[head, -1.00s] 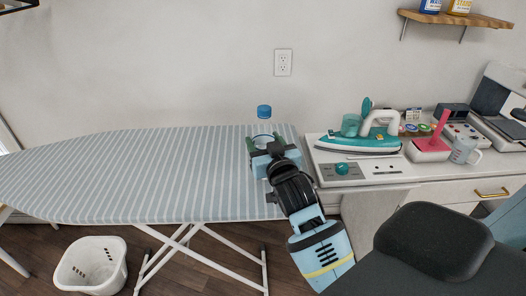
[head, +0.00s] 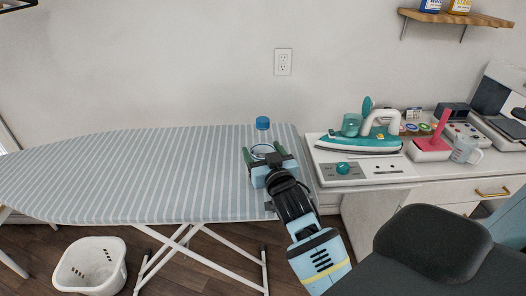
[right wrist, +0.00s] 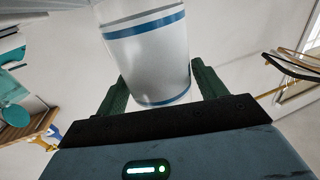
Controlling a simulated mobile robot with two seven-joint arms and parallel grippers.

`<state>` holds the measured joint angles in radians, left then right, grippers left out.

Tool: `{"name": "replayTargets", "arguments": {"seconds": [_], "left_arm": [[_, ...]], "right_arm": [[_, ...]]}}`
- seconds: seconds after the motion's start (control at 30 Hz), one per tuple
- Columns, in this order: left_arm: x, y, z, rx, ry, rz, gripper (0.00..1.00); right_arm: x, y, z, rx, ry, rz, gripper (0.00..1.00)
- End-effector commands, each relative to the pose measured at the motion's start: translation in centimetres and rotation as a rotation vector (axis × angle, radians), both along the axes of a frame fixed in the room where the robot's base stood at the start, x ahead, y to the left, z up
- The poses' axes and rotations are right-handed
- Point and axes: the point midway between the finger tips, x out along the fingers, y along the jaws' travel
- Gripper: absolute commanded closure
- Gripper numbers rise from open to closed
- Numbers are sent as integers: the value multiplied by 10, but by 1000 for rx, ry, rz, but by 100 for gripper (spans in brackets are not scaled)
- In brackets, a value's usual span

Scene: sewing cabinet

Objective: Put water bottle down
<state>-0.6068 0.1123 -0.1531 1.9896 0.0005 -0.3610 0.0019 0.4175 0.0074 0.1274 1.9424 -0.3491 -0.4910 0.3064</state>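The water bottle, whitish with blue bands and a blue cap (head: 263,123), is upright over the right end of the striped ironing board (head: 150,165). My right gripper (head: 264,153) comes from the front right, with one green finger on each side of the bottle. In the right wrist view the bottle body (right wrist: 150,60) sits between the fingertips (right wrist: 157,75), whose inner edges meet its sides. The bottle's base is hidden behind my gripper in the head view, so I cannot tell whether it touches the board. My left gripper is not in view.
A teal iron (head: 360,143) rests on a white station (head: 385,174) right of the board. A pink-handled item (head: 432,146) and a mug (head: 464,150) stand further right. A white basket (head: 92,268) is on the floor. The board's middle and left are clear.

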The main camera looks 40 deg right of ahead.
Motion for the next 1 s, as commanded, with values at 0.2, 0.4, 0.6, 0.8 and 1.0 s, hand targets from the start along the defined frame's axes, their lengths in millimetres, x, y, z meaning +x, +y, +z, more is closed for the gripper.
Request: {"name": "replayTargets", "arguments": {"seconds": [0.2,0.4,0.6,0.8,1.0], "left_arm": [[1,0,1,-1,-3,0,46],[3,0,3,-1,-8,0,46],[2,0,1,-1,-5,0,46],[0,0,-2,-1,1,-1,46],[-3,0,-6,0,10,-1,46]], "right_arm": [[0,0,0,0,0,0,21],[0,0,5,-1,-2,0,21],[-23,7,2,2,3,0,21],[-61,18,2,1,4,0,21],[-95,28,2,2,4,1,21]]}}
